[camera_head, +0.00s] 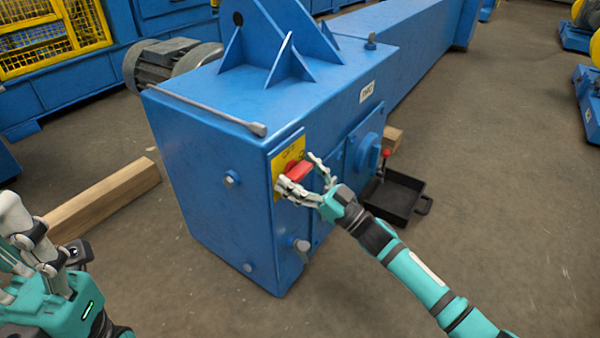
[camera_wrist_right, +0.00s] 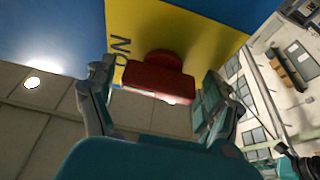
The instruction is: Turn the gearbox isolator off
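The gearbox isolator is a red handle (camera_head: 299,171) on a yellow plate (camera_head: 288,156) on the blue gearbox housing (camera_head: 215,140). In the right wrist view the red handle (camera_wrist_right: 158,80) stands out from the yellow plate (camera_wrist_right: 210,28), with the letters "ON" beside it. My right gripper (camera_head: 306,178) is at the handle. In the right wrist view its fingers (camera_wrist_right: 155,100) are apart, one on each side of the handle, with gaps showing. My left gripper (camera_head: 35,250) is at the lower left, away from the housing and partly cut off by the picture edge.
A black tray (camera_head: 402,193) lies on the floor right of the housing. A wooden beam (camera_head: 105,200) lies to the left. A grey rod (camera_head: 210,112) lies along the housing's top edge. Bolts and a lower knob (camera_head: 301,245) stick out of its front.

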